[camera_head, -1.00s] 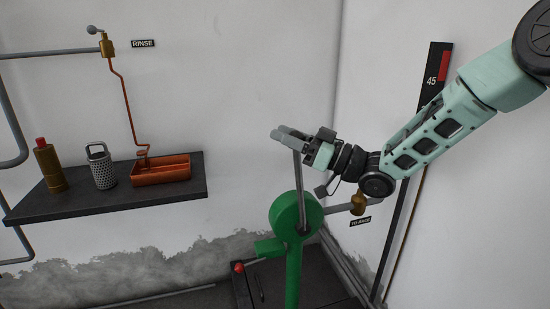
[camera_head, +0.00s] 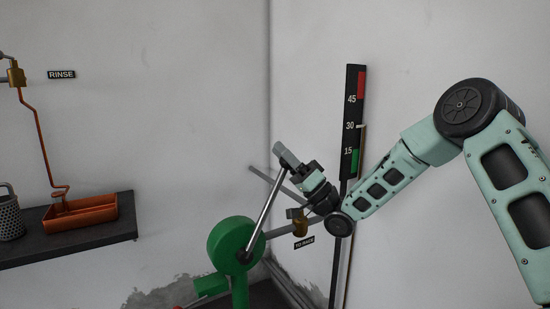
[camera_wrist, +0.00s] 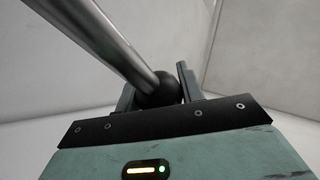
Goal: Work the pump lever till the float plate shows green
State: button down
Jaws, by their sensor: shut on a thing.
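The green pump (camera_head: 228,240) stands at lower centre in the head view. Its lever (camera_head: 265,212), a bare metal rod, leans up to the right from the round green body. My gripper (camera_head: 287,158) is shut at the lever's top end. In the wrist view the lever (camera_wrist: 122,48) runs in from the upper left to a black ball knob (camera_wrist: 158,90) between my fingers. A tall black plate (camera_head: 353,110) on the right wall is marked 45, 30 and 15, with red at its top and green near its bottom. A thin brownish rod beside it ends near 30.
A dark shelf (camera_head: 90,238) at left holds an orange tray (camera_head: 82,213) and a perforated metal can (camera_head: 10,218). A pipe with a brass fitting (camera_head: 299,222) is close behind my gripper, near the right wall.

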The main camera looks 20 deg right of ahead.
jog(key=shift+w+d+f, duration=0.1)
jog(key=shift+d+f, duration=0.1)
jog(key=shift+d, duration=0.05)
jog(key=c, duration=0.9)
grip_release()
jog(key=b+v, duration=0.3)
jog(key=v, duration=1.4)
jog(key=shift+s+f, duration=0.15)
jog(key=shift+s, duration=0.1)
